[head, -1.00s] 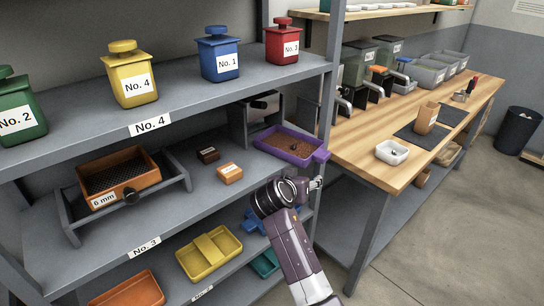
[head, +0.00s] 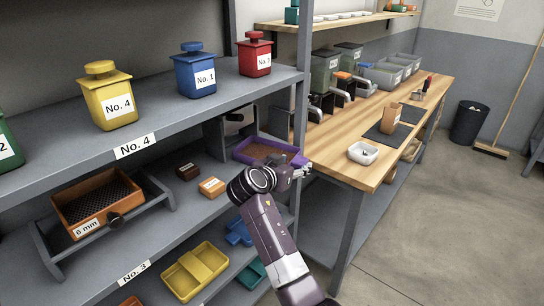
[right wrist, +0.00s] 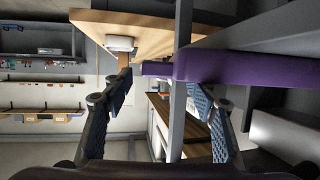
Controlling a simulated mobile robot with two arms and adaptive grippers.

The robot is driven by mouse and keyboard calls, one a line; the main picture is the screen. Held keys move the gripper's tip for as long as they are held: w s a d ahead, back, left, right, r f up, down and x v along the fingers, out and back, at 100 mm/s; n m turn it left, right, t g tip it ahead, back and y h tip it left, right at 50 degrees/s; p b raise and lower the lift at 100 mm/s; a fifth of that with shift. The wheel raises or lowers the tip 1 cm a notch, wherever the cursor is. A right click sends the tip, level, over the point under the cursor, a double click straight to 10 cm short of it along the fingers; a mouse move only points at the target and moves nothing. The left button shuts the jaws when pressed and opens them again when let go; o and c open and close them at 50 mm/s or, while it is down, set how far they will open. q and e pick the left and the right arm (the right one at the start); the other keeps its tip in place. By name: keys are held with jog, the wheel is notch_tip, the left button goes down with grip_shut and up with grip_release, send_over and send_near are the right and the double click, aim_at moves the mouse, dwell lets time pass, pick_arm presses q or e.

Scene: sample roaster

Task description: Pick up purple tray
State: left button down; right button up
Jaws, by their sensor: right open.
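The purple tray (head: 276,141) sits on the middle shelf at its right end, with brown material in it. Its handle end points right, towards the wooden bench. My right gripper (head: 296,172) is open at the tray's handle end, just in front of and below it in the head view. In the right wrist view the tray's purple side (right wrist: 230,65) crosses the upper middle, and its narrow end reaches between the open fingers (right wrist: 160,85). I cannot tell whether the fingers touch it. My left gripper is not in view.
A grey shelf post (head: 300,110) stands close beside the tray and gripper. The upper shelf (head: 215,112) with lidded canisters hangs above. An orange block (head: 212,187) and a dark block (head: 187,172) lie left of the tray. The wooden bench (head: 345,170) is to the right.

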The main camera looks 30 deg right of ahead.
aim_at(299, 160)
jog(key=p+x, duration=0.1)
jog(key=x, duration=0.3)
jog(key=shift+d, duration=0.25)
jog(key=shift+a+r, duration=0.1)
jog(key=shift+c, duration=0.4)
jog(key=c, duration=1.3)
grip_shut()
jog(key=shift+r, duration=0.1)
